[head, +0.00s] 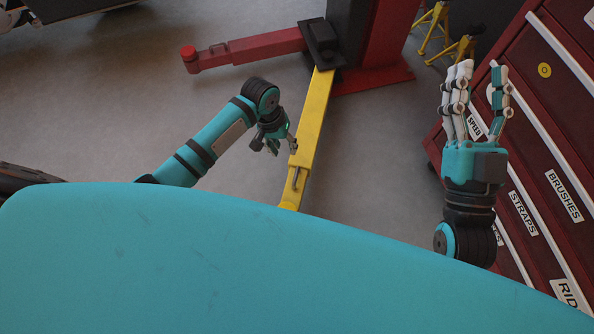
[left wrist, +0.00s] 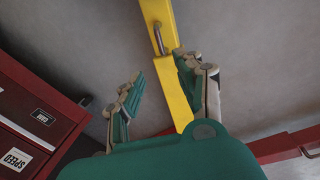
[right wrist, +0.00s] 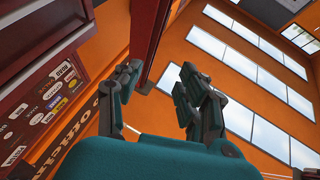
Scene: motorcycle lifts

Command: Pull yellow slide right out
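The yellow slide (head: 312,122) runs from the black joint at the foot of the red lift post towards me. It has a small metal handle (head: 295,179) near its near end. My left gripper (head: 277,146) is just left of the slide, open and empty. In the left wrist view the fingers (left wrist: 157,82) are spread, and the handle (left wrist: 159,38) lies beyond their tips. The slide (left wrist: 160,15) passes behind the right-hand finger; I cannot tell whether they touch. My right gripper (head: 479,85) is raised at the right, its fingers (right wrist: 152,80) apart and empty.
A red lift arm (head: 250,48) extends left from the red post (head: 382,35). A red drawer cabinet (head: 545,110) stands at the right, close to my right gripper. Yellow stands (head: 455,48) are behind.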

